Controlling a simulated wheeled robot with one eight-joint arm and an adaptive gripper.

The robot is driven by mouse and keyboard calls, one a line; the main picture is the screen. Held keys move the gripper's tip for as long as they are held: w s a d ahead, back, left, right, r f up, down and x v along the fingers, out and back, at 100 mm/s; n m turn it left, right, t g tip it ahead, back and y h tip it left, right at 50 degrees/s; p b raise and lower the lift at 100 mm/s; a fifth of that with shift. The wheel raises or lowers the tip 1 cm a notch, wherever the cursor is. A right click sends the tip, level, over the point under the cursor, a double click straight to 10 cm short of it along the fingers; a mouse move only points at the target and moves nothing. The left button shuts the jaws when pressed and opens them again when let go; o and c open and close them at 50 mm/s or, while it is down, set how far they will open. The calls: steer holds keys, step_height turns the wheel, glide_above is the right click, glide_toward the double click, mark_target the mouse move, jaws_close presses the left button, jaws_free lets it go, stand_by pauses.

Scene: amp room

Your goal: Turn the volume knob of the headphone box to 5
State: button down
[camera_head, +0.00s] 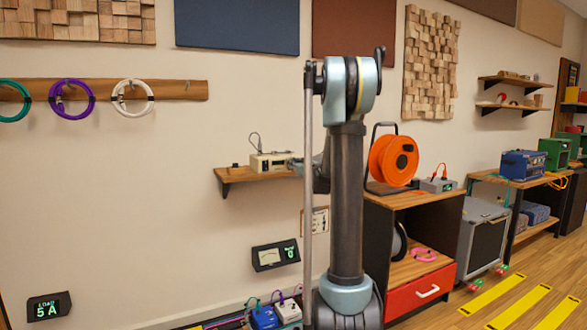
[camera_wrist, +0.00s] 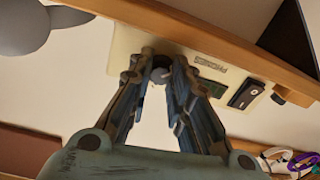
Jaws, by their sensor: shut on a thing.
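The headphone box (camera_head: 268,164) is a cream box on a small wooden wall shelf (camera_head: 234,174) in the head view. In the wrist view its cream front panel (camera_wrist: 122,52) appears upside down with the label "PHONES" and a dark switch or socket plate (camera_wrist: 247,93). A dark round knob (camera_wrist: 160,73) sits between my fingertips. My gripper (camera_wrist: 162,66) is shut on this knob. In the head view my gripper (camera_head: 296,165) meets the right side of the box, partly hidden by my arm. The number the knob points at cannot be read.
An orange cable reel (camera_head: 393,159) and a grey box (camera_head: 437,185) stand on a cabinet right of my arm. A meter (camera_head: 275,255) reading 0 hangs below the shelf. A display (camera_head: 48,307) reads "5 A". Coiled cables (camera_head: 72,99) hang on the left wall.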

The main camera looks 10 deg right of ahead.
steer(key=shift+m, duration=0.3)
steer(key=shift+s+f+m+h, duration=0.1)
steer(key=shift+m+h, duration=0.1)
steer(key=shift+m, duration=6.4)
steer(key=shift+f+m+h, duration=0.1)
steer(key=shift+m+h, duration=0.1)
steer(key=shift+m, duration=6.4)
steer(key=c, duration=1.5)
jaws_free()
steer(key=shift+o, duration=0.2)
steer(key=v, duration=0.7)
steer(key=shift+s, duration=0.4)
